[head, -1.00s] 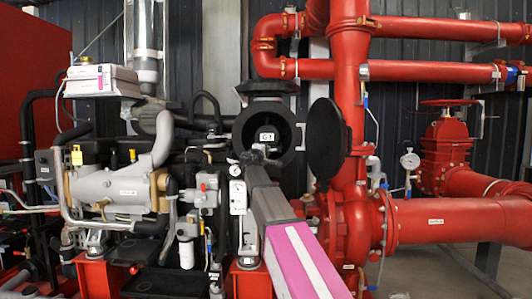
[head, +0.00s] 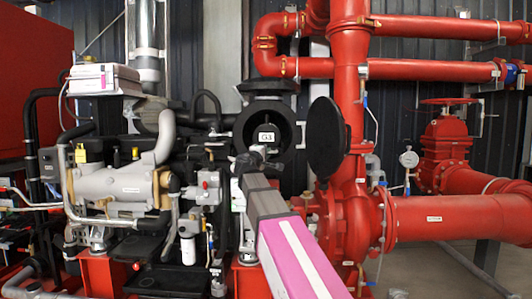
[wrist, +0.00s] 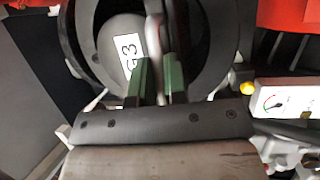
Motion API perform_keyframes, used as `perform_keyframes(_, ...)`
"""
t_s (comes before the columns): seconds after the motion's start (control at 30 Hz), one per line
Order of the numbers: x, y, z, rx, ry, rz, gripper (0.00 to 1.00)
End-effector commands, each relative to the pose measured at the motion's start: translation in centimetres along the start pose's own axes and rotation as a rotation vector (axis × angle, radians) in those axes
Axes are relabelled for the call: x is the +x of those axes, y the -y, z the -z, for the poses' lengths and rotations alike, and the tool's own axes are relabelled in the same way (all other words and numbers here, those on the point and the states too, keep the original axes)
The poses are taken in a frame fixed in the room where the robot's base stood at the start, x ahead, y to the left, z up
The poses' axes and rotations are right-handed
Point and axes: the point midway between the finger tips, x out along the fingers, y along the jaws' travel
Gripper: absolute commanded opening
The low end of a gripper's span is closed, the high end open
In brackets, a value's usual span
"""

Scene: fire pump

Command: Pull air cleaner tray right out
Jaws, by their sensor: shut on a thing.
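The black round air cleaner housing (head: 292,128) stands open at centre in the head view, with its round black lid (head: 328,140) swung out to the right. A disc labelled G3 (head: 267,137) sits inside the opening, and it also shows in the wrist view (wrist: 122,48). My gripper (head: 250,156) is at the lower left of this opening. In the wrist view my green-padded fingers (wrist: 159,72) are close together, shut on a thin upright bar (wrist: 180,35) in front of the labelled disc. Whether this bar belongs to the tray is unclear, because my fingers hide where it joins.
The engine with grey pipes (head: 115,185) fills the left. A large red pump (head: 350,225) and a vertical red pipe (head: 349,90) stand close at right. A white gauge box (wrist: 285,98) is right of my gripper in the wrist view.

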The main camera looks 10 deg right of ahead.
Motion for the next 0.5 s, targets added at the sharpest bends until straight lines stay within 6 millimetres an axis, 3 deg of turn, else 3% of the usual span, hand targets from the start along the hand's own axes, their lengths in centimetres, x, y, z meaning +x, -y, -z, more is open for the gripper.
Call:
perform_keyframes(0.2,-4.2,-0.7,-1.8,0.002,-0.001,0.002,0.00)
perform_keyframes(0.5,-7.2,-1.3,-3.0,0.001,-0.001,0.002,0.00)
